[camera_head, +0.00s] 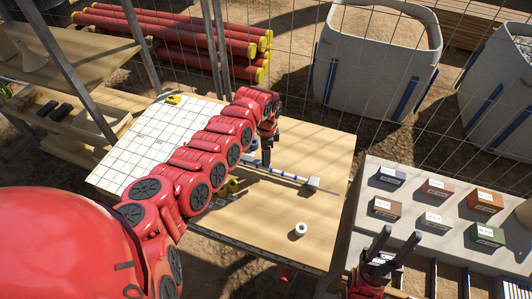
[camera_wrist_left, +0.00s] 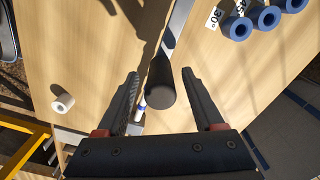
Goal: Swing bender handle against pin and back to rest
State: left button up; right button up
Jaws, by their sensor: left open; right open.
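In the left wrist view the bender handle has a black round grip (camera_wrist_left: 161,88) with a flat metal bar (camera_wrist_left: 181,22) running up from it. My left gripper (camera_wrist_left: 160,76) is open, with one finger on each side of the grip; contact cannot be told. In the head view my left gripper (camera_head: 267,158) points down over the wooden table (camera_head: 265,222), and my arm hides part of the bender. A blue and white rod (camera_head: 284,174) lies beside it, with a grey block (camera_head: 312,184) near its right end. The pin cannot be made out. My right gripper (camera_head: 383,250) is open and empty.
Blue rings (camera_wrist_left: 268,17) with angle labels show in the left wrist view. A grey bench (camera_head: 410,240) with several labelled boxes is at the right. A wire mesh fence rises behind the table.

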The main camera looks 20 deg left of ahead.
pick_arm(q)
jog(key=shift+c, duration=0.3)
grip_shut()
dwell(1.1)
